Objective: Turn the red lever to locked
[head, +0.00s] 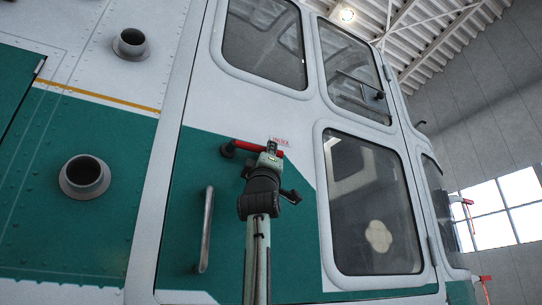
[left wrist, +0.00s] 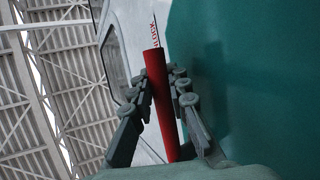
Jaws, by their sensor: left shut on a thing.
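The red lever (head: 246,146) is on the green and white helicopter door, lying nearly level with its dark pivot (head: 228,150) at the left end. My left gripper (head: 271,149) is shut on the lever's right part, with its arm coming up from below. In the left wrist view the red lever (left wrist: 158,100) runs between the two fingers of my gripper (left wrist: 161,85). Small red lettering (head: 281,141) is on the door just beyond the lever's right end; I cannot read it surely. My right gripper is not in view.
A vertical metal grab handle (head: 206,229) stands out from the door left of my arm. Door windows (head: 370,205) are to the right and above. Two round ports (head: 85,177) stick out of the fuselage at left. The hangar wall (head: 480,120) is beyond at right.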

